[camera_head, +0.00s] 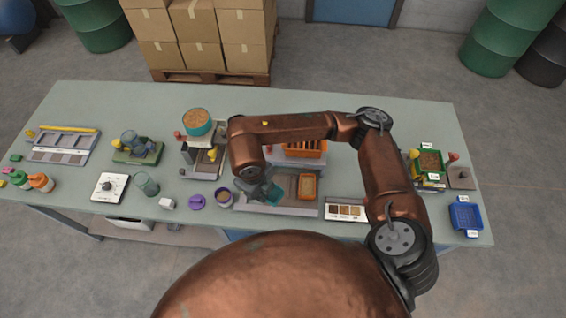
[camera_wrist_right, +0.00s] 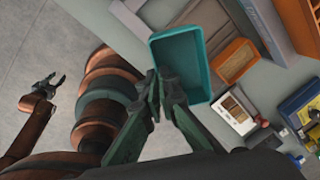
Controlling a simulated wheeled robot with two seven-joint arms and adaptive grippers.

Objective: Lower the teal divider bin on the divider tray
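The teal divider bin (camera_head: 273,193) is over the left part of the divider tray (camera_head: 287,210) in the head view. In the right wrist view the empty teal bin (camera_wrist_right: 180,62) looks large and close. My right gripper (camera_wrist_right: 156,78) is shut on its near rim there. In the head view this gripper (camera_head: 258,188) points down at the bin, and my wrist partly hides it. The gap between bin and tray cannot be judged. An orange bin (camera_head: 308,187) sits in the tray's right part. My left gripper (camera_wrist_right: 47,84) shows only in the wrist view, open and empty, away from the bin.
A scoop stand with a teal bowl (camera_head: 197,123) is at the back left.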

